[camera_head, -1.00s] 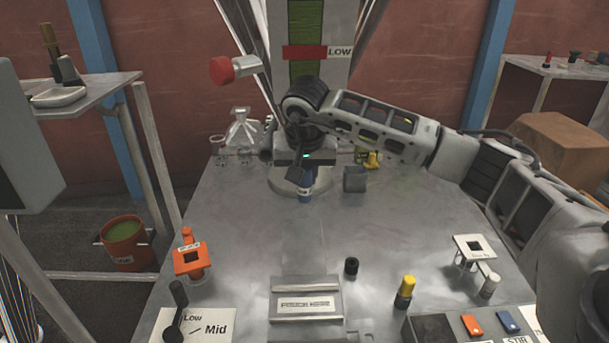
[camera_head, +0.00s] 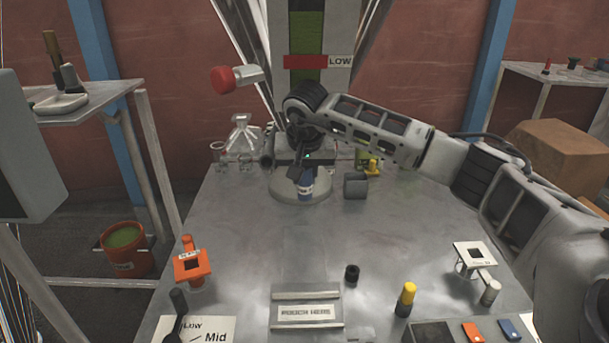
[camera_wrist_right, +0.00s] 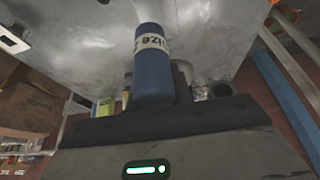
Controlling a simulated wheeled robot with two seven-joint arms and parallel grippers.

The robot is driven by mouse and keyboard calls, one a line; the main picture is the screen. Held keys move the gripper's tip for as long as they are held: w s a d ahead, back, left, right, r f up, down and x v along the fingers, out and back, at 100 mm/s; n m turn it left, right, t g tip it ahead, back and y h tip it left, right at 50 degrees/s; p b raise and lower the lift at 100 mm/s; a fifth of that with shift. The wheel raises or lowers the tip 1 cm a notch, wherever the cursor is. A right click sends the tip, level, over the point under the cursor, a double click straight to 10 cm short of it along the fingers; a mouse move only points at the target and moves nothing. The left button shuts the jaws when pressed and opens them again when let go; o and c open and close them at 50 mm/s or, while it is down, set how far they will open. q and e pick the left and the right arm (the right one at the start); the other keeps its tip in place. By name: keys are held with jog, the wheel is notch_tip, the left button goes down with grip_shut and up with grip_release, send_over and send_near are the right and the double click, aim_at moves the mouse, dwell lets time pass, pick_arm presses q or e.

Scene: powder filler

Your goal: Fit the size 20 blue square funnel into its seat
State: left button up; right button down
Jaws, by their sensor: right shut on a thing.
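The blue funnel (camera_head: 306,187) is a dark blue body with a white label band. In the right wrist view the blue funnel (camera_wrist_right: 152,80) sticks out from the jaws, and its label reads "size"; the number is not readable. My right gripper (camera_head: 305,170) is shut on it in front of the filler column, over the round grey base (camera_head: 285,191). I cannot tell whether the funnel touches this base. The funnel's seat is not clearly visible, and the gripper hides part of the column. My left gripper is not in view.
A grey cube (camera_head: 356,186) and a yellow piece (camera_head: 373,168) stand right of the base. Glassware (camera_head: 240,138) stands to the left. An orange stand (camera_head: 192,264), a black cylinder (camera_head: 352,273), a yellow-capped piece (camera_head: 405,297) and a white stand (camera_head: 474,255) are nearer. The middle table is clear.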

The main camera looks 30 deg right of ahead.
jog(key=shift+w+d+r, duration=0.1)
jog(key=shift+w+d, duration=0.05)
jog(key=shift+w, duration=0.1)
jog(key=c, duration=1.2)
grip_release()
jog(key=shift+o, duration=0.2)
jog(key=shift+s+r, duration=0.1)
jog(key=shift+r, duration=0.1)
jog(key=v, duration=0.2)
jog(key=shift+s+r, duration=0.1)
jog(key=shift+r, duration=0.25)
jog(key=s+a+b, duration=0.2)
jog(key=s+a, duration=0.4)
jog(key=s, duration=0.4)
jog(key=shift+s+a, duration=0.2)
jog(key=shift+a, duration=0.05)
jog(key=shift+f, duration=0.2)
